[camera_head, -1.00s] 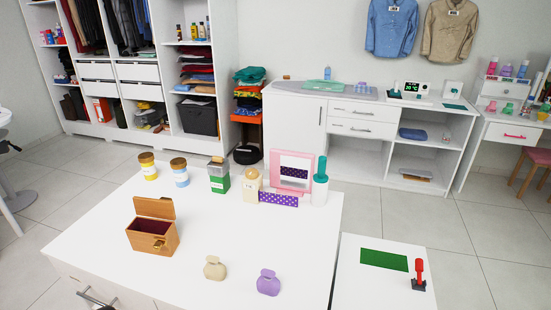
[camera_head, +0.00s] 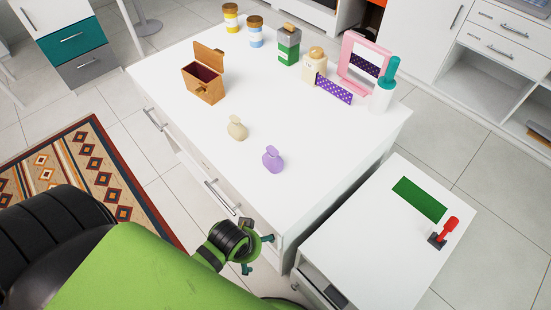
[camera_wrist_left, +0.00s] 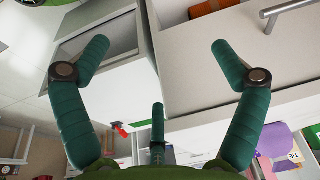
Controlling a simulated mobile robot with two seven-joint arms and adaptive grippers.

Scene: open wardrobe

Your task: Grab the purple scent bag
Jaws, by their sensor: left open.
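The purple scent bag (camera_head: 273,159) stands on the white table (camera_head: 325,195) near its front edge, right of a similar beige bag (camera_head: 237,128). My left gripper (camera_head: 257,252) is low in front of the table, beside its drawer side, apart from the purple bag and below it in the picture. In the left wrist view my left gripper (camera_wrist_left: 160,48) has its teal fingers spread with nothing between them. The purple bag cannot be made out clearly there. My right gripper is in no view.
An open wooden box (camera_head: 205,85), several jars and a pink-framed mirror (camera_head: 364,62) stand farther back. A lower white cabinet with a green mat (camera_head: 419,198) and red-handled item (camera_head: 446,231) is at right. Drawer handles (camera_head: 221,197) project near my left gripper.

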